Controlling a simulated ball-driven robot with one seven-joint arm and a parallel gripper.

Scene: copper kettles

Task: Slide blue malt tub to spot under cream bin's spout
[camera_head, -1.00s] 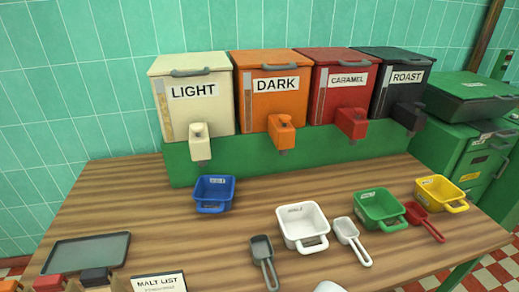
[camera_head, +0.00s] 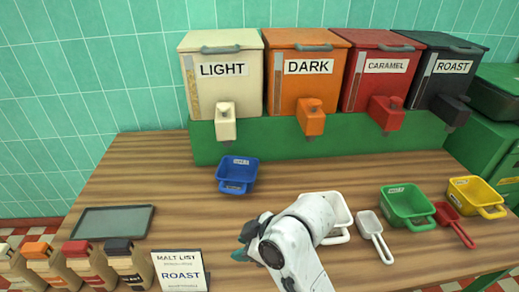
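The blue malt tub (camera_head: 237,174) stands on the wooden table, in front of the green stand and slightly right of and in front of the cream bin's spout. The cream bin (camera_head: 221,85), labelled LIGHT, sits at the left end of the row. Its cream spout (camera_head: 226,121) hangs at the front of the stand. My white arm reaches in from the bottom, in front of the tub and to its right. My gripper (camera_head: 246,243) shows only as a dark teal-grey part at the arm's left side; its fingers are not clear. It is apart from the tub.
Orange (camera_head: 305,72), red (camera_head: 380,72) and black (camera_head: 446,77) bins stand to the right. A white tub (camera_head: 335,212) is partly behind my arm. Green (camera_head: 406,204) and yellow (camera_head: 476,196) tubs and scoops lie right. A tray (camera_head: 110,221), sacks and a malt list card (camera_head: 180,272) reading ROAST are front left.

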